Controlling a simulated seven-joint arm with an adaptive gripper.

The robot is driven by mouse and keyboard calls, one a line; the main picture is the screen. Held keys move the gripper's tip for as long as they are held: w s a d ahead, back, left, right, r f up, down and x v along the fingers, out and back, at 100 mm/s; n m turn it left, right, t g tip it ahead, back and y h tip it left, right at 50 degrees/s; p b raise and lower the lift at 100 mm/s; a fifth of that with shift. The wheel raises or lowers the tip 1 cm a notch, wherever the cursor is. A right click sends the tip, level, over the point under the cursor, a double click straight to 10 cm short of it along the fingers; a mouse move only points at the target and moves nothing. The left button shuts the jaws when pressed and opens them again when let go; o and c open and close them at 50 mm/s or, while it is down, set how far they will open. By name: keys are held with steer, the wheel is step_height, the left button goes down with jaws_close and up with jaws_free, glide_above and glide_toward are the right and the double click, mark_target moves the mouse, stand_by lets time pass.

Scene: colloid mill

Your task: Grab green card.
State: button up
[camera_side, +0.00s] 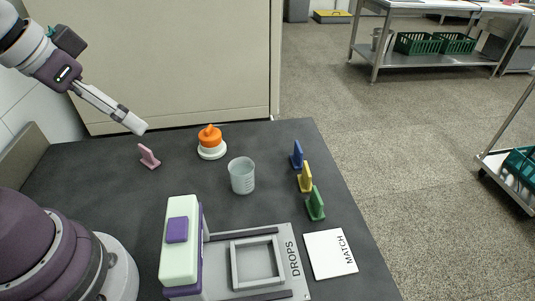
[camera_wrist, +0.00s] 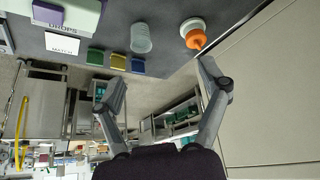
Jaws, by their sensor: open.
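The green card (camera_side: 316,204) stands upright on a small foot on the dark table, nearest the camera in a row with the yellow card (camera_side: 305,177) and blue card (camera_side: 297,155). In the wrist view the green card (camera_wrist: 95,56) shows at the upper left, beside the yellow card (camera_wrist: 118,61) and blue card (camera_wrist: 138,65). My gripper (camera_wrist: 160,75) is open and empty, its fingers wide apart. In the side view my gripper (camera_side: 138,127) is raised at the table's far left, well away from the green card.
A clear beaker (camera_side: 242,175) stands mid-table, with an orange-topped white piece (camera_side: 210,142) behind it. A pink card (camera_side: 149,156) stands at the left. A pale green and purple block (camera_side: 180,245), a grey DROPS frame (camera_side: 290,246) and a white MATCH card (camera_side: 330,254) lie in front.

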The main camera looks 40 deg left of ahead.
steer(key=c, duration=0.4)
steer(key=shift+o, duration=0.2)
steer(key=m+g+h, duration=0.2)
steer(key=m+h, duration=0.1)
steer(key=m, duration=0.6)
glide_above(318, 195)
steer(key=s+a, duration=0.3)
step_height(318, 195, down, 9)
steer(key=x, duration=1)
steer(key=shift+d+f, duration=0.25)
steer(key=shift+f, duration=0.05)
